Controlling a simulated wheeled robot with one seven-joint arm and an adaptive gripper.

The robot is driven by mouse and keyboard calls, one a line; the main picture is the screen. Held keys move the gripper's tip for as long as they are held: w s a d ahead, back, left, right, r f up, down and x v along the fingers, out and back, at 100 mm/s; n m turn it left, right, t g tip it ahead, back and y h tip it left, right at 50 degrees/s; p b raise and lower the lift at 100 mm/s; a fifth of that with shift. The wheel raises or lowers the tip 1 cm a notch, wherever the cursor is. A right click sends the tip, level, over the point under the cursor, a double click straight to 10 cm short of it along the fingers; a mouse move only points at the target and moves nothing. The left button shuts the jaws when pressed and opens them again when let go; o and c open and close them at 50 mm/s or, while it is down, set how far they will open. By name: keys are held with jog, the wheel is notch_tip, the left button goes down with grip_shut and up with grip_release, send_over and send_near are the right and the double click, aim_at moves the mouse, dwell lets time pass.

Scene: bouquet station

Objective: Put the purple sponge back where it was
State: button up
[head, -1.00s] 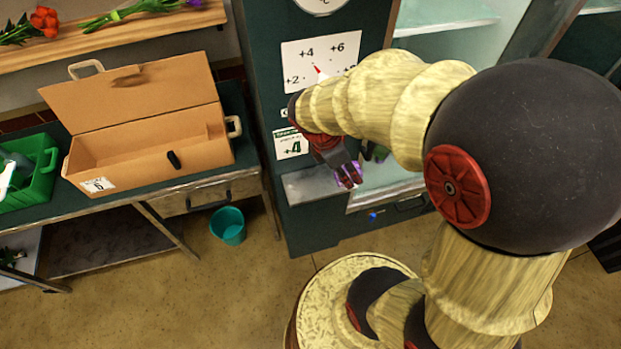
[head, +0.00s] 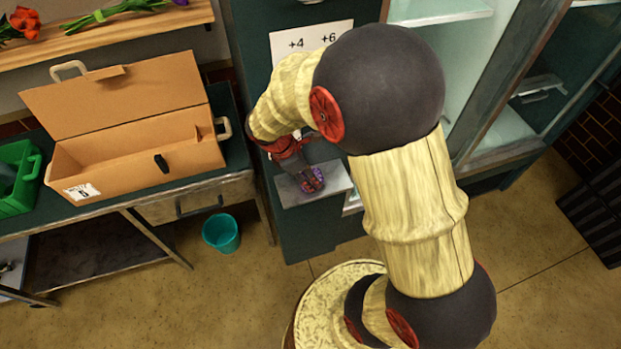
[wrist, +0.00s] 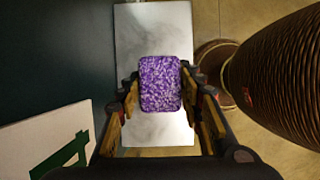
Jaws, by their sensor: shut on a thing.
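The purple sponge (wrist: 160,84) is a speckled block between the two fingers of my gripper (wrist: 160,92) in the wrist view. My gripper is shut on it. In the head view the sponge (head: 316,174) shows partly at the tip of my gripper (head: 310,180). It is over a narrow grey metal shelf (head: 338,180) on the front of the dark green cabinet. The same shelf (wrist: 152,40) lies behind the sponge in the wrist view. I cannot tell whether the sponge touches the shelf.
An open brown box (head: 130,150) stands on the workbench at left, beside a green crate (head: 18,195). A teal bucket (head: 221,232) is on the floor below. A cabinet with glass shelves (head: 432,10) stands right of the shelf. A sign (wrist: 45,145) is close to my gripper.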

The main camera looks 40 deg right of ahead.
jog(key=shift+f, duration=0.15)
jog(key=o, duration=1)
jog(key=p+v, duration=0.4)
jog(key=v, duration=0.9)
jog(key=s+a+r+m+t+y, duration=0.1)
jog(key=s+a+r+m+t, duration=0.1)
jog(key=s+r+m, duration=0.2)
jog(key=s+a+r+m+t+y, duration=0.2)
jog(key=s+r+m, duration=0.3)
jog(key=r+m, duration=0.1)
jog(key=s+a+r+m+t+y, duration=0.1)
jog(key=s+a+r+m+t, duration=0.1)
jog(key=r, duration=0.4)
jog(key=shift+s+a+m+t, duration=0.2)
jog(key=shift+s+a+m, duration=0.1)
jog(key=shift+s+m, duration=0.4)
jog(key=shift+s+a+m+t, duration=0.2)
jog(key=shift+s+a+m, duration=0.05)
jog(key=shift+s+m, duration=0.45)
jog(key=shift+w, duration=0.1)
